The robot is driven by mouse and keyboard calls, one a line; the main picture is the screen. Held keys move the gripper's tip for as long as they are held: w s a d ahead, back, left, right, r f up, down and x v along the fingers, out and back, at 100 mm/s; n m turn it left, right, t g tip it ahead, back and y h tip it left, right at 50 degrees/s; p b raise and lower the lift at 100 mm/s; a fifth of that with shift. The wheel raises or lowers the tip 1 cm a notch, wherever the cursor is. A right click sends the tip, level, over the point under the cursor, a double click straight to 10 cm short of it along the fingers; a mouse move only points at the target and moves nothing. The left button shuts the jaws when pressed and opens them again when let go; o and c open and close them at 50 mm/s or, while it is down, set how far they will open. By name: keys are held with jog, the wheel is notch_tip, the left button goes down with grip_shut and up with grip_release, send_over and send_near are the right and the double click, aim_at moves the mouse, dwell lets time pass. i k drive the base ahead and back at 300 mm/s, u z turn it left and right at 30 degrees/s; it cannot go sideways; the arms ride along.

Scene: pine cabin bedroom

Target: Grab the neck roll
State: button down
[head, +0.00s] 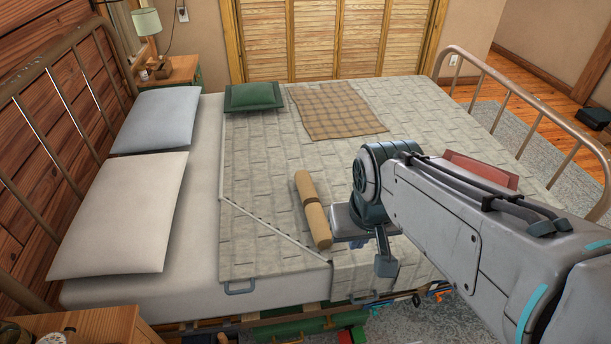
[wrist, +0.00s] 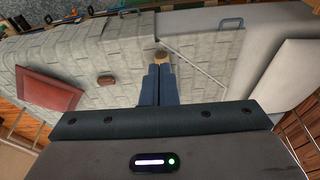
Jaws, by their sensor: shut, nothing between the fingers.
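The bed holds two pale pillows (head: 118,215) (head: 158,120), a green cushion (head: 253,96), a plaid blanket (head: 335,110) and a red cushion (head: 480,171). A small brown oval thing (wrist: 106,79) shows in the wrist view. A metal footboard (head: 535,110) stands at right. The quilt behind the roll is clear.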

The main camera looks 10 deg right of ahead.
aim_at(320, 228)
jog(key=z, duration=0.1)
jog(key=k, duration=0.45)
jog(key=u, duration=0.8)
jog(key=i, duration=0.95)
jog(key=z, duration=0.15)
